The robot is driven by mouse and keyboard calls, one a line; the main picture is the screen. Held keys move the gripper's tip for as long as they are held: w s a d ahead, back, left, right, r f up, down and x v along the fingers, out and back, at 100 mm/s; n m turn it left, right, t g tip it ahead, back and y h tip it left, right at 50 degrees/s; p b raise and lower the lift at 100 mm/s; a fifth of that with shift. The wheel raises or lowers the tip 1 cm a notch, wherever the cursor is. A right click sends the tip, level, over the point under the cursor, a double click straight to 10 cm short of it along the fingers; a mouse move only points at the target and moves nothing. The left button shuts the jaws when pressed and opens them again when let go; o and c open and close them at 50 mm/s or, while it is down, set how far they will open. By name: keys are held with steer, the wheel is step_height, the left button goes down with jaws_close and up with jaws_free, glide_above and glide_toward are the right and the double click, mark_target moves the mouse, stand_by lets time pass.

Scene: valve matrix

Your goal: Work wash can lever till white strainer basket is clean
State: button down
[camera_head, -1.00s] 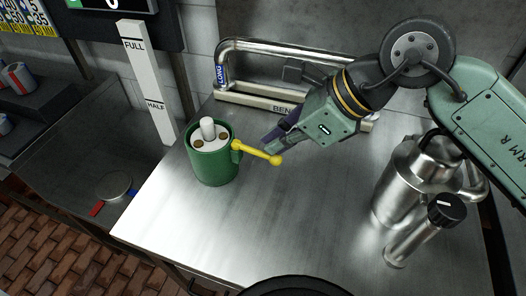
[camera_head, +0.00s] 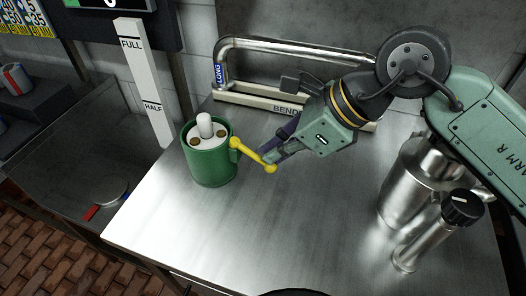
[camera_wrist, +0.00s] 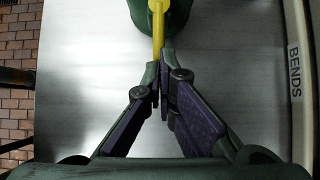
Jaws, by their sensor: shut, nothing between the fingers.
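The green wash can (camera_head: 208,163) stands upright on the steel table. A white strainer basket (camera_head: 206,131) sits in its top, with a white post and brown spots showing on it. The yellow lever (camera_head: 252,154) sticks out from the can's right side and slopes down to a ball end. My gripper (camera_head: 271,158) is shut, with its fingertips at the lever's ball end. In the wrist view the closed fingertips (camera_wrist: 160,68) meet just below the yellow lever (camera_wrist: 158,28); I cannot tell whether they touch it. Part of the can (camera_wrist: 145,15) shows behind the lever.
A metal tube frame (camera_head: 290,50) on a base marked BENDS stands at the back. A white FULL/HALF post (camera_head: 143,85) is at the left. A steel canister (camera_head: 410,185) and a black-capped cylinder (camera_head: 435,235) stand at the right. The front middle of the steel table (camera_head: 270,225) is clear.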

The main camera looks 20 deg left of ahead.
steer(key=d, duration=0.1)
steer(key=d+r, duration=0.1)
steer(key=d, duration=0.1)
steer(key=shift+b, duration=0.3)
steer(key=shift+r, duration=0.1)
steer(key=v, duration=1.2)
